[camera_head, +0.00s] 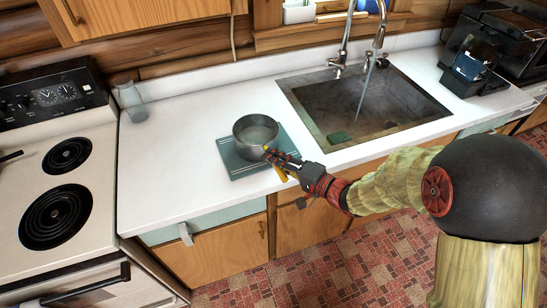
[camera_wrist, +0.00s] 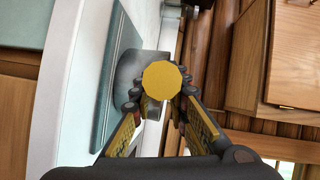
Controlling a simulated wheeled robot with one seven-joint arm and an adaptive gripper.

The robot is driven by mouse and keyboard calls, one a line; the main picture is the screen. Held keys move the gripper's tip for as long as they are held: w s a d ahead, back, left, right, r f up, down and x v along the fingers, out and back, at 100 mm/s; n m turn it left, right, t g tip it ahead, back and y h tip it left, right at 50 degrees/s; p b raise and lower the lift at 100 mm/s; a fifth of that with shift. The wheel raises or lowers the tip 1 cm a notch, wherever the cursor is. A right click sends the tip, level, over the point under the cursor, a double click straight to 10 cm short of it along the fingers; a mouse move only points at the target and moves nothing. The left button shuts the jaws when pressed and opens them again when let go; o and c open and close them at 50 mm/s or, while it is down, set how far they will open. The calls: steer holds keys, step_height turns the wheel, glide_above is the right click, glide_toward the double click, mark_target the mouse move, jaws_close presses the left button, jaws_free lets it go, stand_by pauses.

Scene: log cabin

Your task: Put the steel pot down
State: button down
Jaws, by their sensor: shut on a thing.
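The steel pot (camera_head: 256,131) is a round, open, grey pan, upright over a blue-grey board (camera_head: 237,168) on the white counter. I cannot tell whether its base touches the board or is just above it. My gripper (camera_head: 270,154) is at the pot's near right side, shut on its handle. In the wrist view, a round yellow end (camera_wrist: 167,82) sits between the fingers and hides part of the pot (camera_wrist: 128,70) behind it. The board (camera_wrist: 118,45) shows to the left of the pot there.
A sink (camera_head: 360,100) with a running tap lies to the right. A stove (camera_head: 60,190) with black burners is at the left, beside a glass jar (camera_head: 130,102). A black appliance (camera_head: 468,65) stands at far right. The counter left of the board is clear.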

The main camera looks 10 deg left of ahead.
steer(key=shift+r, duration=0.25)
steer(key=c, duration=2.2)
jaws_free()
steer(key=shift+f, duration=0.3)
steer(key=o, duration=0.5)
steer(key=shift+c, duration=0.2)
steer(key=shift+r, duration=0.2)
steer(key=shift+s+d, duration=0.15)
steer(key=shift+d, duration=0.2)
steer(key=p+v, duration=0.3)
steer(key=v, duration=0.8)
steer(key=shift+s, duration=0.2)
